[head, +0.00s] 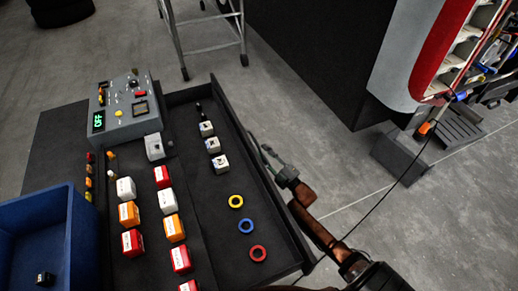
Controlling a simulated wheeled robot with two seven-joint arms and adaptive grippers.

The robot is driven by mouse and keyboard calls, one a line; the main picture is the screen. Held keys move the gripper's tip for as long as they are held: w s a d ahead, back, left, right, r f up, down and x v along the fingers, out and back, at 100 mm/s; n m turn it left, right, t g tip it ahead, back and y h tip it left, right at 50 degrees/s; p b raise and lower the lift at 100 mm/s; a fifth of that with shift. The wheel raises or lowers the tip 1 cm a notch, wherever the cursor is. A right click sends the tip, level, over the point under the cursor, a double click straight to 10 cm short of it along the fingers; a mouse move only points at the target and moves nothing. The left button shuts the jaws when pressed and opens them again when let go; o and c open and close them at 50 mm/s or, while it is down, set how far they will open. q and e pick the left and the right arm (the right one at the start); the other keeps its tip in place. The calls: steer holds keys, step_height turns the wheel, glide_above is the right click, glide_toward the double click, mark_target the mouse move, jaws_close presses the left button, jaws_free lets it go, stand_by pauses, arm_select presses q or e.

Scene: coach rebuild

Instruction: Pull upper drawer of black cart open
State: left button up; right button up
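The black cart (140,272) fills the lower left of the head view. Its upper drawer (212,265) stands pulled out to the right of the cart top, and its inside shows. In it lie white cubes (213,145), a yellow ring (236,201), a blue ring (246,226) and a red ring (258,253). My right gripper (270,157) is beside the drawer's outer right wall, at a thin dark bar that looks like the handle. Its fingers are small and dark, so I cannot tell whether they are closed on the bar. My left gripper is not in view.
A grey control box (122,108) with a green display, several red, orange and white boxes (129,214), and a blue bin (50,240) are on the cart. A metal frame (205,35) stands behind.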

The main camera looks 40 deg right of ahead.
steer(key=v, duration=0.8)
steer(key=s+f+m+g+h+p, duration=0.1)
steer(key=s+f+m+g+p, duration=0.15)
steer(key=s+f, duration=0.65)
steer(key=s+a+f+m+g+h+p, duration=0.15)
steer(key=s+f+g, duration=0.25)
steer(key=f, duration=0.9)
steer(key=s+f+m+g+h+p, duration=0.1)
steer(key=s+f+m+g, duration=0.2)
steer(key=s+f, duration=0.55)
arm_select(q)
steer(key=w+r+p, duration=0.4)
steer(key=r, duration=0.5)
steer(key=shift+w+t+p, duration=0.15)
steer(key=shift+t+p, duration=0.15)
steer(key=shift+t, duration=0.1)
arm_select(e)
steer(key=s+a+f+m+g, duration=0.1)
steer(key=s+a+f+g, duration=0.2)
steer(key=s, duration=1)
steer(key=s+a+f+m+g, duration=0.2)
steer(key=s+a+f+g, duration=0.2)
steer(key=s+f, duration=0.4)
steer(key=s+a+f+m+g, duration=0.1)
steer(key=s+a+f+g, duration=0.2)
steer(key=s, duration=1.5)
step_height(320, 180, down, 3)
steer(key=shift+s+a+r+m+y, duration=0.2)
steer(key=shift+a+m+y, duration=0.25)
steer(key=shift+a, duration=0.2)
